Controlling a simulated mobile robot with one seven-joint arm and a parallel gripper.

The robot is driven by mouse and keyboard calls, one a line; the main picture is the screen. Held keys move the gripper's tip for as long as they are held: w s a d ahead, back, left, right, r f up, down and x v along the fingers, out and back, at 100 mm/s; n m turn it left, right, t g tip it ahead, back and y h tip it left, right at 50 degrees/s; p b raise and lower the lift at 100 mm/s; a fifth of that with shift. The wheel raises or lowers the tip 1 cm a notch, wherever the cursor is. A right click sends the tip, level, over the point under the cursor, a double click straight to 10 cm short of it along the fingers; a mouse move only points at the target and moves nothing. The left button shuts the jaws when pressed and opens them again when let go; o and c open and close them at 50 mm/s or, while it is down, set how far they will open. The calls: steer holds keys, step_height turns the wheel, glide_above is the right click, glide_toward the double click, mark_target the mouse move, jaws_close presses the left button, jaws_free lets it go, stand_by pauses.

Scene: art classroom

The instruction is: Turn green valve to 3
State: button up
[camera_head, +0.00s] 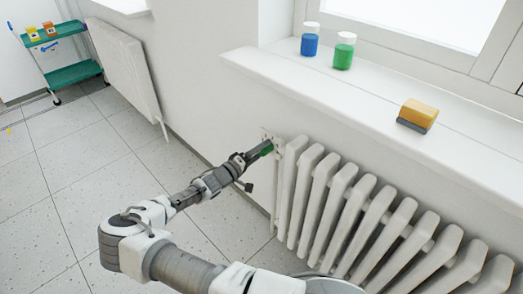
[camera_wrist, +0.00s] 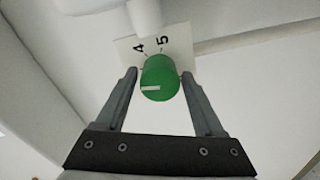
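The green valve (camera_wrist: 161,73) is a round knob with a white line on its face that points left in the wrist view. A pale scale plate (camera_wrist: 126,48) behind it shows the numbers 4 and 5 above the knob; no 3 can be read. In the head view the valve (camera_head: 267,149) sits at the radiator's left upper end. My gripper (camera_wrist: 159,75) has one finger on each side of the knob, with a narrow gap visible on both sides. In the head view my gripper (camera_head: 256,155) reaches the valve from the left, partly hiding it.
The white ribbed radiator (camera_head: 345,205) stands right of my gripper, under the windowsill (camera_head: 370,100). On the sill are a blue jar (camera_head: 309,45), a green jar (camera_head: 343,55) and a yellow-grey sponge (camera_head: 418,113). A green cart (camera_head: 75,74) stands far left. The tiled floor at left is clear.

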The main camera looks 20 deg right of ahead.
steer(key=shift+o, duration=0.6)
steer(key=shift+a+r, duration=0.1)
steer(key=shift+a, duration=0.05)
steer(key=p+v, duration=0.2)
steer(key=v, duration=1.5)
steer(key=shift+p, duration=0.4)
